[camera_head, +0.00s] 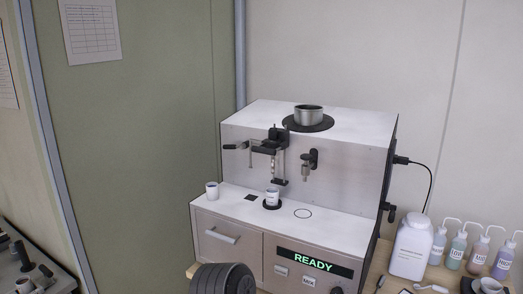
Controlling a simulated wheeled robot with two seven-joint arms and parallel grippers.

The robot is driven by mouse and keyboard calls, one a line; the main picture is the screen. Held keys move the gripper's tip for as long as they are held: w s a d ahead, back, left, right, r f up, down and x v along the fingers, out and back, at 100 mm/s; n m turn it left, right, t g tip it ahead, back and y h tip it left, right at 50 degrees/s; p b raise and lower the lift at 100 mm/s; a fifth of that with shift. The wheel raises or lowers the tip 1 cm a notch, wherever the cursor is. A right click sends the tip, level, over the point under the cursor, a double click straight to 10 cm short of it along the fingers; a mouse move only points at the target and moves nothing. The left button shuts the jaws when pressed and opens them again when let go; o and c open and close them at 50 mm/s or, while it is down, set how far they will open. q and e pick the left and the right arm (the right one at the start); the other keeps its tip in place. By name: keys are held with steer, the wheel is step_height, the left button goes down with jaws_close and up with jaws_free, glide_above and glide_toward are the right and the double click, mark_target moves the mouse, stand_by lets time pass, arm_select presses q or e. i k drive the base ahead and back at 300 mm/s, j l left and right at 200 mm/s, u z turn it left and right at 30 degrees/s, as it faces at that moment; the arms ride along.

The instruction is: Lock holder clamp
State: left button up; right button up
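The soil analyser (335,147) is a white and grey box with a stepped front. A black holder clamp (270,146) is mounted on its upright front face, with a handle (235,146) sticking out to the left. I cannot tell whether the clamp is locked. A metal shaft (277,169) hangs below the clamp, above a small white labelled cup (272,196) on a black disc. The display (313,264) reads READY. Neither of my grippers shows in the head view.
A metal bowl (308,115) sits on top. A black nozzle (309,160) is right of the clamp. A white jug (411,247) and several wash bottles (457,250) stand right. A dark ribbed shape blocks the bottom centre.

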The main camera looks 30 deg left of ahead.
mark_target(243, 146)
steer(key=u, duration=1.25)
